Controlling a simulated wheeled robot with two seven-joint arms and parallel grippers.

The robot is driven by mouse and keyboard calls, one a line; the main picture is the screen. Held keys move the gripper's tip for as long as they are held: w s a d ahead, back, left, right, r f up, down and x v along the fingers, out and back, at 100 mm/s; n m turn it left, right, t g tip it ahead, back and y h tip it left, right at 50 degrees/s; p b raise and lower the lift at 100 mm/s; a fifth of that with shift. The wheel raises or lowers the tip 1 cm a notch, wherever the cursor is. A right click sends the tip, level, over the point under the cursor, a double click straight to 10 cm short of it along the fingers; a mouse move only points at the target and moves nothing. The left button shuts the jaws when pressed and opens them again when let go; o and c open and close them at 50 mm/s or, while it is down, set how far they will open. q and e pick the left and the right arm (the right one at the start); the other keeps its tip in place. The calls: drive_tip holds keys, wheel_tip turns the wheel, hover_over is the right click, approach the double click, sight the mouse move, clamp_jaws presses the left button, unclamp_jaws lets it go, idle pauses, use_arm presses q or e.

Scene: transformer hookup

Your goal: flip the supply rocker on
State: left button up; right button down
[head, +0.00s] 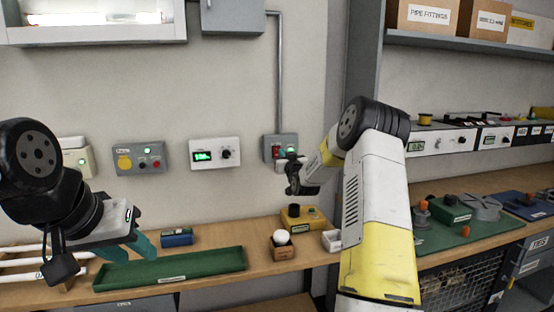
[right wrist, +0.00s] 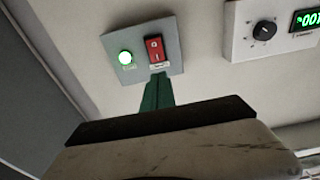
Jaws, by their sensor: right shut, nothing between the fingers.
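The supply rocker (right wrist: 154,48) is a red switch on a grey plate, seen in the right wrist view. A lit green lamp (right wrist: 125,57) is beside it. In the head view its grey wall box (head: 270,146) is partly hidden by my right gripper and arm. My right gripper (right wrist: 157,77) is shut and empty, its green fingertips at the rocker's lower edge; I cannot tell if they touch it. My left gripper (head: 130,253) seems open, with two teal fingers apart above the green tray, far from the rocker.
A white control box (head: 214,153) and a grey box with coloured buttons (head: 139,158) are on the wall to the left. The bench holds a green tray (head: 172,270), a yellow box (head: 303,217) and a wooden block with a white ball (head: 281,246).

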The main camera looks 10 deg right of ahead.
drive_tip(key=s, duration=0.7)
drive_tip(key=shift+s+d+r, duration=0.15)
drive_tip(key=shift+s+r, duration=0.05)
drive_tip(key=shift+r, duration=0.25)
